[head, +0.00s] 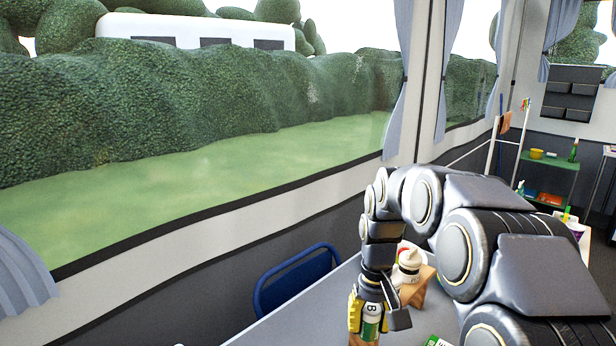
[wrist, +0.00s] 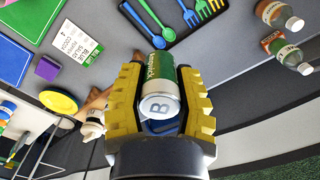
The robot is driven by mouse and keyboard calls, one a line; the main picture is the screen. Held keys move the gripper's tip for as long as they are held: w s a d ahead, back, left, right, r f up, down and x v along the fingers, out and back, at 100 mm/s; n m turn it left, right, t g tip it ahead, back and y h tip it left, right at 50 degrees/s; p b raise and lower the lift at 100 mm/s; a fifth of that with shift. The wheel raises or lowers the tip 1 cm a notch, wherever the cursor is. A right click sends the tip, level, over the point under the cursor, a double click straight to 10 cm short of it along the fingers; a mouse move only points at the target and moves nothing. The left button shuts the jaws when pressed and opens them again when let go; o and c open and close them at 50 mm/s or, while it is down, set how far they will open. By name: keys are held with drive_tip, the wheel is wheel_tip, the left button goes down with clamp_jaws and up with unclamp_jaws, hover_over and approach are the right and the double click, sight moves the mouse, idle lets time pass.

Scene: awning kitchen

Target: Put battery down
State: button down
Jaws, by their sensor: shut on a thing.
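The battery (wrist: 158,84) is a cylinder with a green and white label and a pale end marked with a B. My gripper (wrist: 160,80) is shut on it, with one yellow-padded finger on each side. In the head view my gripper (head: 369,318) points down near the bottom edge, with the battery (head: 371,327) upright between its fingers over the grey table (head: 300,322). The battery's lower end is cut off or hidden there. I cannot tell whether it touches the table.
A white bottle (head: 409,262) stands by a wooden stand (head: 420,288) close to my gripper. The wrist view shows a black cutlery tray (wrist: 172,35), a printed card (wrist: 75,45), a purple block (wrist: 47,68), a yellow dish (wrist: 59,101) and bottles (wrist: 279,14). A blue chair (head: 297,280) stands beyond the table.

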drive_tip(key=s+a+f+n, duration=0.3)
drive_tip(key=s+a+f, duration=0.1)
drive_tip(key=f, duration=0.4)
drive_tip(key=s+a+f+n, duration=0.4)
drive_tip(key=a+f, duration=0.3)
drive_tip(key=s+a+f+n, duration=0.3)
drive_tip(key=s+a+f, duration=0.1)
drive_tip(key=f, duration=0.4)
drive_tip(key=shift+s+a+f+n, duration=0.15)
drive_tip(key=shift+s+a+n, duration=0.05)
drive_tip(key=shift+a, duration=0.2)
drive_tip(key=shift+s+a+f+n, duration=0.15)
drive_tip(key=shift+s+a+n, duration=0.05)
drive_tip(key=shift+a, duration=0.2)
drive_tip(key=shift+w+f, duration=0.1)
drive_tip(key=shift+f, duration=1.8)
drive_tip(key=shift+f, duration=0.2)
drive_tip(key=c, duration=1.1)
unclamp_jaws()
